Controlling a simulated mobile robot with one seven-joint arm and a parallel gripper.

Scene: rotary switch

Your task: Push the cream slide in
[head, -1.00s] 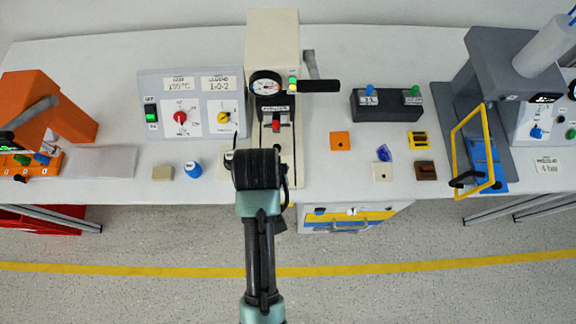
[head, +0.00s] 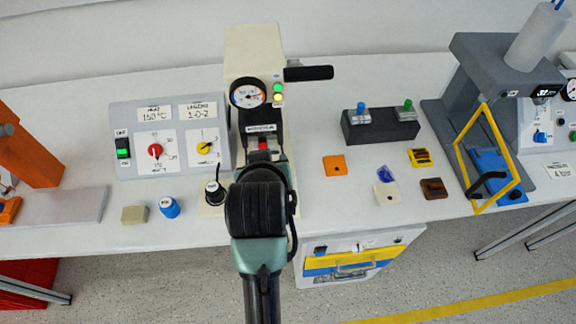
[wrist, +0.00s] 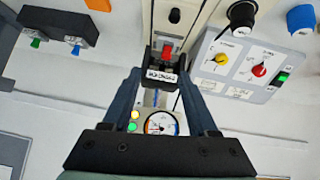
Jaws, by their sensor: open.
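The cream machine (head: 254,48) stands at the middle of the table, with a round gauge and a black side handle. Its cream slide (wrist: 177,15) shows in the wrist view as a pale strip with a dark oval in it, running from the top edge to a dark nest. A red piece (wrist: 167,52) sits in that nest; it also shows in the head view (head: 263,144). My gripper (wrist: 160,72) is open and empty, its fingers either side of the nest's label in the picture. I cannot tell its height above them. In the head view my wrist hides the fingertips and most of the slide.
A switch panel (head: 168,138) with red and yellow knobs stands left of the machine. A black cabled knob (head: 214,192) stands close left of my wrist, with a blue knob (head: 169,207) farther left. Several small blocks and a black box (head: 381,126) lie to the right.

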